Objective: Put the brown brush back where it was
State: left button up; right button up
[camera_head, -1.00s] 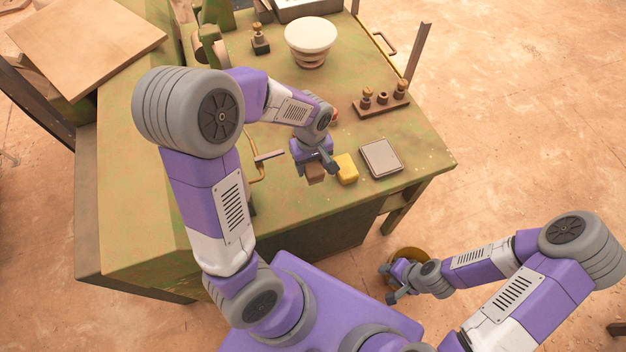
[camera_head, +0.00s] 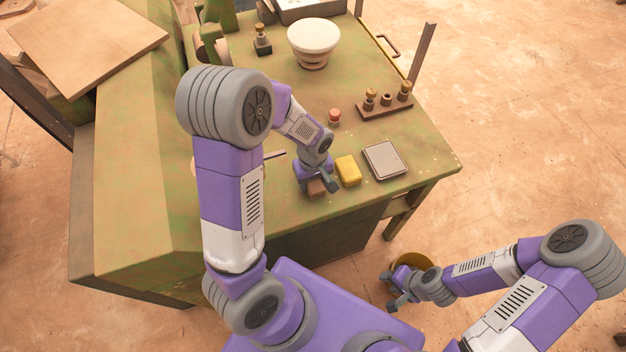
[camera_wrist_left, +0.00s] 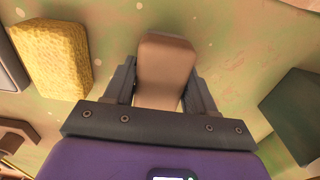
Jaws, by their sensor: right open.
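The brown brush (camera_head: 317,188) is a small brown block near the front edge of the green table, left of a yellow sponge-like block (camera_head: 348,171). My left gripper (camera_head: 318,182) points down over it. In the left wrist view the brush (camera_wrist_left: 165,65) sits between the two fingers, which press against its sides. It is at or just above the table top; I cannot tell if it touches. My right gripper (camera_head: 392,290) is open and empty, low beyond the table's front edge.
A grey square pad (camera_head: 384,160) lies right of the yellow block. A red button (camera_head: 334,116), a rack with brass-topped pieces (camera_head: 386,105) and a white bowl (camera_head: 314,38) stand farther back. A round yellow container (camera_head: 411,262) is behind my right gripper on the floor.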

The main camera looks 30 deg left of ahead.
pick_arm(q)
jog(key=o, duration=0.4)
jog(key=shift+o, duration=0.2)
notch_tip(320, 180, up, 12)
jog(key=p, duration=0.4)
jog(key=shift+r, duration=0.15)
